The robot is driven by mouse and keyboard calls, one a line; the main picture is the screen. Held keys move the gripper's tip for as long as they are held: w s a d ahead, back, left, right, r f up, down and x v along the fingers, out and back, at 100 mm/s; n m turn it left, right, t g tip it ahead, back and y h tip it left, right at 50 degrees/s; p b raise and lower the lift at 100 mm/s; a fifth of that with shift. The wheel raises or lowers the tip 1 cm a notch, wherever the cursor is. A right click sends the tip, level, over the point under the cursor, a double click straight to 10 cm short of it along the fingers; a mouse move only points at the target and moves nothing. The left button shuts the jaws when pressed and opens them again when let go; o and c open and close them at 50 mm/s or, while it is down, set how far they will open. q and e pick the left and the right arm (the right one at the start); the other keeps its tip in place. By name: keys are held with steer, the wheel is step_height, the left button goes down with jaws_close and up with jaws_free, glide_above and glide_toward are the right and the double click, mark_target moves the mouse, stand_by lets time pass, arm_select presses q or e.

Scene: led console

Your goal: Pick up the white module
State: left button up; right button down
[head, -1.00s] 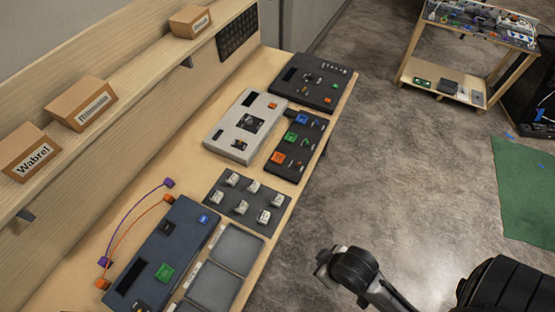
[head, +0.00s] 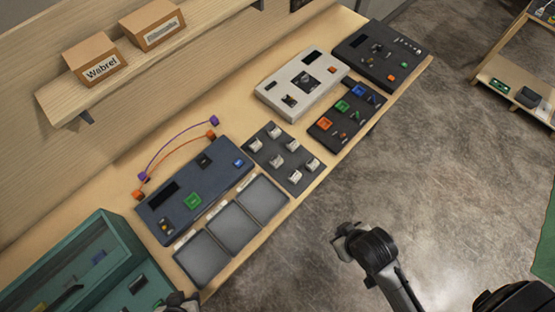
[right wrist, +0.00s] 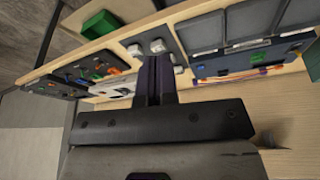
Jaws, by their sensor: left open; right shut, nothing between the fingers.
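Several small white modules (head: 277,160) stand on a dark square plate (head: 262,154) in the middle of the bench; the pictures do not single one out. Some white modules (right wrist: 157,46) also show in the right wrist view, partly hidden behind my right gripper (right wrist: 154,62). Its dark fingers are together and empty, and their distance from the modules is unclear. My left gripper (head: 181,302) is only partly in view at the bottom edge of the head view. It is open, near the green case and the trays, away from the modules.
A blue-grey console (head: 215,182), three grey trays (head: 233,226) and a teal case (head: 100,230) lie around the plate. A white console (head: 284,95), a board of coloured modules (head: 330,132) and a dark console (head: 376,72) stand farther right. A shelf (head: 160,62) holds boxes.

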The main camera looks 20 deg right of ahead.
steer(key=c, duration=1.9)
jaws_free()
steer(key=o, duration=0.9)
steer(key=shift+d, duration=0.1)
steer(key=o, duration=0.5)
